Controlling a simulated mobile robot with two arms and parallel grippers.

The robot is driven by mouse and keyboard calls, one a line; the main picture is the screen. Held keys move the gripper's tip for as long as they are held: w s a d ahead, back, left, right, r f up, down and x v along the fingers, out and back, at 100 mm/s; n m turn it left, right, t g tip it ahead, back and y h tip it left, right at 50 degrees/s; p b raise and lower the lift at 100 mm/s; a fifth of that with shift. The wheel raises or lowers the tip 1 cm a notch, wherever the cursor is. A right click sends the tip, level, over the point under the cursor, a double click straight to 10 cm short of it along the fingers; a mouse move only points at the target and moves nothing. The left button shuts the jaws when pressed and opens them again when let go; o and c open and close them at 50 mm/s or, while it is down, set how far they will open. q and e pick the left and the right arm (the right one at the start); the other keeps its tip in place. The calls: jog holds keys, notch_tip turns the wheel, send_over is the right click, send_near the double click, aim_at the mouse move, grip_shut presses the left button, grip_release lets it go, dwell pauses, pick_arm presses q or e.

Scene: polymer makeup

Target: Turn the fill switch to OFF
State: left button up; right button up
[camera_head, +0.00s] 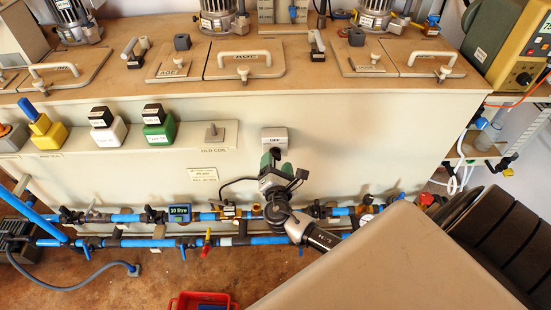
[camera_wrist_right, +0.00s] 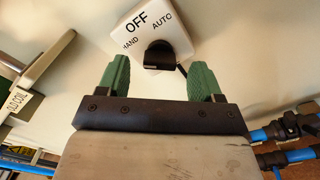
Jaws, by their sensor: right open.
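The fill switch (camera_head: 274,136) is a pale box on the front wall of the tank. In the right wrist view the switch box (camera_wrist_right: 128,22) carries the words HAND, OFF and AUTO above a black knob (camera_wrist_right: 158,54). I cannot tell surely which word the knob points to. My right gripper (camera_head: 271,157) is just below the switch in the head view. In the right wrist view its green fingers (camera_wrist_right: 159,75) are open and empty, one on each side of the knob's line, apart from the knob. The gripper hides the knob in the head view. My left gripper is not in view.
A shelf labelled OLD COIL (camera_head: 212,133) is left of the switch, with coloured blocks farther left. Blue pipes with valves (camera_head: 180,214) run below along the wall. A red crate (camera_head: 200,302) is on the floor. The wall right of the switch is clear.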

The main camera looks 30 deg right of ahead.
aim_at(275, 155)
jog(key=shift+x, duration=1.25)
jog(key=c, duration=0.9)
